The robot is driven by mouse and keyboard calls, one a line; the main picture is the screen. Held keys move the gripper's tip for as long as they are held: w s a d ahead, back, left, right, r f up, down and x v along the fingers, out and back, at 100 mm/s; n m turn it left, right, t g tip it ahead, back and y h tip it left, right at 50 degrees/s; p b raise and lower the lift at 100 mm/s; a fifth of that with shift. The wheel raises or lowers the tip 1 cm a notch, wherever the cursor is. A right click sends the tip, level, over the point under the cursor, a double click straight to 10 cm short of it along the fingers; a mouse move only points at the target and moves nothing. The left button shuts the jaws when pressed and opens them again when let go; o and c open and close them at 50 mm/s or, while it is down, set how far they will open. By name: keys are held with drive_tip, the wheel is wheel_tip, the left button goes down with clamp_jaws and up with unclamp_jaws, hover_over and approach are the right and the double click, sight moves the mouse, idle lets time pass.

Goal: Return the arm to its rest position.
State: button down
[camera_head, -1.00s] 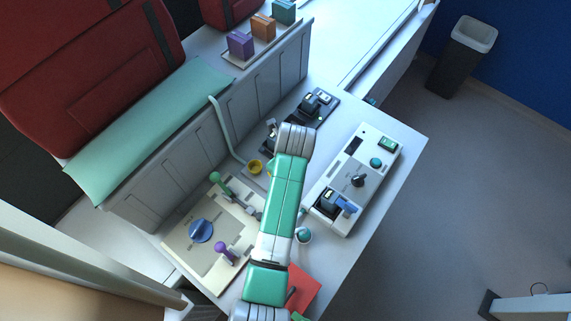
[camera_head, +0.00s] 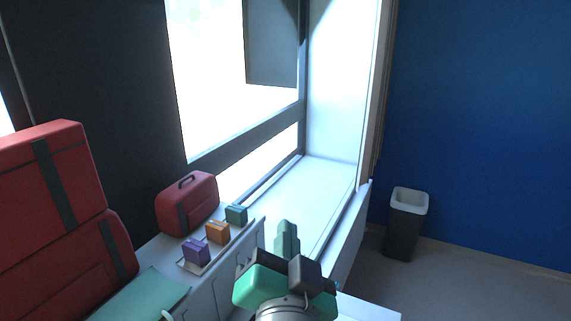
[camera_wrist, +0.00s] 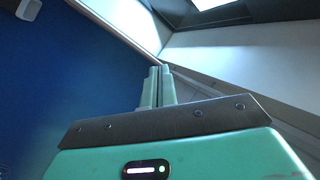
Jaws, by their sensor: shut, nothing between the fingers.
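My gripper (camera_head: 287,238) is at the bottom middle of the head view, raised in front of the bright window sill. Its green fingers point up and away from the camera. In the wrist view the two fingers (camera_wrist: 157,86) are together with nothing between them, and the blue wall and pale sill lie beyond. My gripper touches nothing that I can see. My arm behind the wrist is mostly out of the picture.
Purple, orange and teal boxes (camera_head: 196,251) (camera_head: 217,232) (camera_head: 236,214) stand on a tray left of my gripper. A red case (camera_head: 187,203) is behind them, with larger red bags (camera_head: 60,205) at left. A bin (camera_head: 406,222) stands right by the blue wall (camera_head: 480,120).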

drive_tip(key=s+r+n+t, duration=0.5)
drive_tip(key=s+r+n, duration=0.2)
drive_tip(key=s+r, duration=0.6)
drive_tip(key=shift+s+t, duration=0.4)
drive_tip(key=shift+s, duration=0.2)
drive_tip(key=shift+a+r, duration=0.1)
